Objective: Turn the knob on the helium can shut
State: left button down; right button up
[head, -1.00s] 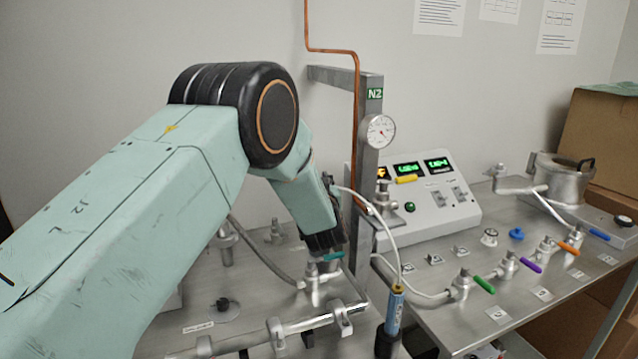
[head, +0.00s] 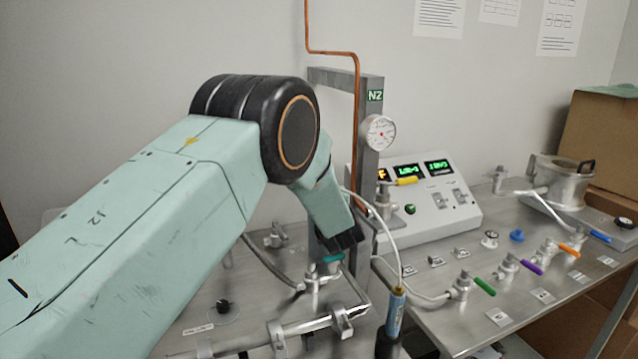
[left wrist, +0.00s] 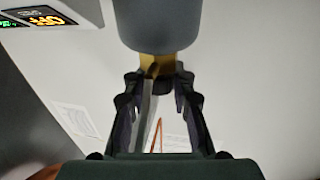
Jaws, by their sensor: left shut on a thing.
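In the left wrist view a grey-blue cylinder (left wrist: 158,25), which looks like the can, has a gold neck (left wrist: 158,64) and a small dark knob-like part (left wrist: 162,85). My left gripper (left wrist: 162,80) has its fingers closed around that neck and dark part. In the head view the left gripper (head: 343,243) is above a teal valve handle (head: 332,258), and its grip is hidden. My right gripper is out of view.
The grey N2 post (head: 368,140) with a gauge (head: 379,133) and copper pipe stands close to my left gripper. A control console (head: 420,195) is to its right. Valves with coloured handles (head: 484,286) line the right bench. Metal piping (head: 300,328) runs along the front.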

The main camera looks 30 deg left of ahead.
pick_arm(q)
jog(key=shift+f, duration=0.15)
dwell(0.7)
jog(key=c, duration=1.6)
grip_release()
jog(key=o, duration=0.5)
jog(key=shift+s+d, duration=0.1)
jog(key=shift+s, duration=0.05)
jog(key=shift+c, duration=0.2)
jog(key=shift+o, duration=0.2)
jog(key=v, duration=1.2)
